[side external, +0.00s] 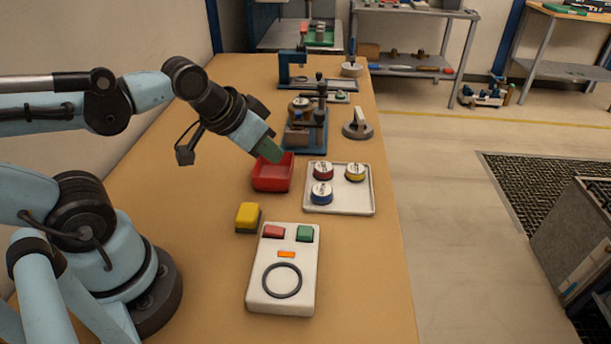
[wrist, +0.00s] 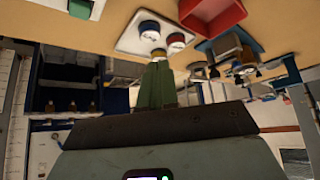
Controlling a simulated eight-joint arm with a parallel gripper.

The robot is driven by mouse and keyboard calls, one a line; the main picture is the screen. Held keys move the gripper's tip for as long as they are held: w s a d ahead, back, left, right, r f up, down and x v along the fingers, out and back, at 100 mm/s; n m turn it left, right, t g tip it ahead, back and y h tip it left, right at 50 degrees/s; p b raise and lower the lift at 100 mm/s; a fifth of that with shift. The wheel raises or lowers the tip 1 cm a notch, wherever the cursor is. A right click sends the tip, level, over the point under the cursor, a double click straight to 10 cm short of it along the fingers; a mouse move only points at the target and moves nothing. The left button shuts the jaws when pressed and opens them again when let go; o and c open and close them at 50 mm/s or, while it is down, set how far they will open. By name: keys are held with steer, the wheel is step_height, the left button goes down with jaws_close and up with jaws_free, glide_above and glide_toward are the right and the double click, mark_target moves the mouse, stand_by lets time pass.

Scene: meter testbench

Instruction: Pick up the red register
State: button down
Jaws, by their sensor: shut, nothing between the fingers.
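The red register (side external: 323,172) is a small round drum with a white top and a red side. It stands on a white tray (side external: 345,208) beside a yellow register (side external: 355,173) and a blue register (side external: 322,194). My gripper (side external: 273,155) has green fingers, shut and empty, above the red bin and left of the red register, apart from it. In the wrist view, which looks upside down, the red register (wrist: 175,42) shows beyond the shut fingers (wrist: 157,86). The blue register (wrist: 149,28) is to its left, and the yellow register (wrist: 158,54) is partly hidden behind the fingertips.
The red bin (side external: 272,178) stands just left of the tray. A yellow block (side external: 247,217) and a white meter box (side external: 283,285) with red and green blocks lie nearer the camera. Blue fixtures (side external: 306,135) stand behind. The table's right edge is close to the tray.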

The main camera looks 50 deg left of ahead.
stand_by(0.3)
steer(key=c, duration=0.9)
jaws_free()
steer(key=shift+o, duration=0.2)
steer(key=shift+w, duration=0.1)
steer(key=g, duration=0.4)
glide_above(324, 166)
steer(key=s, duration=0.1)
step_height(324, 166, down, 7)
steer(key=shift+s, duration=0.1)
steer(key=shift+s+x, duration=0.2)
steer(key=shift+x, duration=1.2)
steer(key=shift+s+x, duration=0.2)
steer(key=shift+x, duration=1.2)
